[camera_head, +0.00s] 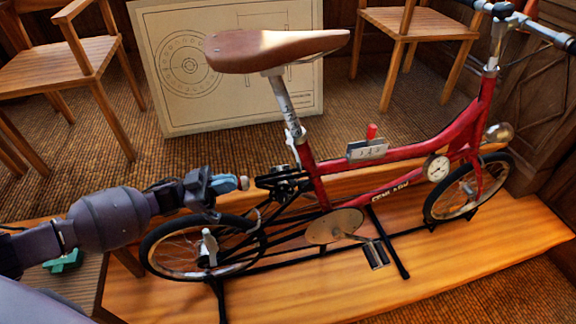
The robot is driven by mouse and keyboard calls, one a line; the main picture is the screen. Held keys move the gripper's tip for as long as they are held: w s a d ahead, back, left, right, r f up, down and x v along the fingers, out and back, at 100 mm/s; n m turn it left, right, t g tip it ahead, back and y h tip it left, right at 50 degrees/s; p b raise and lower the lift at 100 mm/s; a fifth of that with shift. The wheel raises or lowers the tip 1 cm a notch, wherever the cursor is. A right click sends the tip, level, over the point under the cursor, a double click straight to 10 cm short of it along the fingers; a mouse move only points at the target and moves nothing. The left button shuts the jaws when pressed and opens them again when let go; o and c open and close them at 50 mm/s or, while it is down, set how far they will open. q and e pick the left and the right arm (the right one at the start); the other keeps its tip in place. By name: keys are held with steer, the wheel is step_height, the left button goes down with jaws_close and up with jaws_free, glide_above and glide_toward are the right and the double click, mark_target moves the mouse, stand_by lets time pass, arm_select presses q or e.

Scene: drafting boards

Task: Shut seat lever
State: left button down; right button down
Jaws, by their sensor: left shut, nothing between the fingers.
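A red bicycle (400,152) stands on a low wooden platform. Its brown saddle (275,50) sits on a silver seat post (284,100). A small pale lever (291,145) shows beside the top of the red seat tube, below the post; I cannot tell its exact angle or whether it is open or shut. My left gripper (242,183) comes in from the left, with its fingers together and empty. In the picture it is left of and below the lever, apart from it, above the rear wheel (160,262). My right gripper is not in view.
A numbered plate with a red knob (371,131) and a round gauge (437,168) are on the frame. A black stand supports the bicycle on the platform (480,265). A drafting board (160,60) and wooden chairs (60,65) stand behind. A green object (65,262) lies lower left.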

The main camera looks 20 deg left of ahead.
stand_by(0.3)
arm_select(q)
glide_toward(298, 165)
steer(key=shift+w+f+p+x, duration=0.1)
steer(key=shift+w+f+x, duration=0.05)
steer(key=shift+x, duration=1.05)
steer(key=shift+w+f+p+x, duration=0.1)
steer(key=shift+p+x, duration=0.05)
steer(key=shift+x, duration=1.05)
steer(key=shift+w+f+p+x, duration=0.1)
steer(key=shift+w+f+x, duration=0.05)
steer(key=shift+x, duration=1.05)
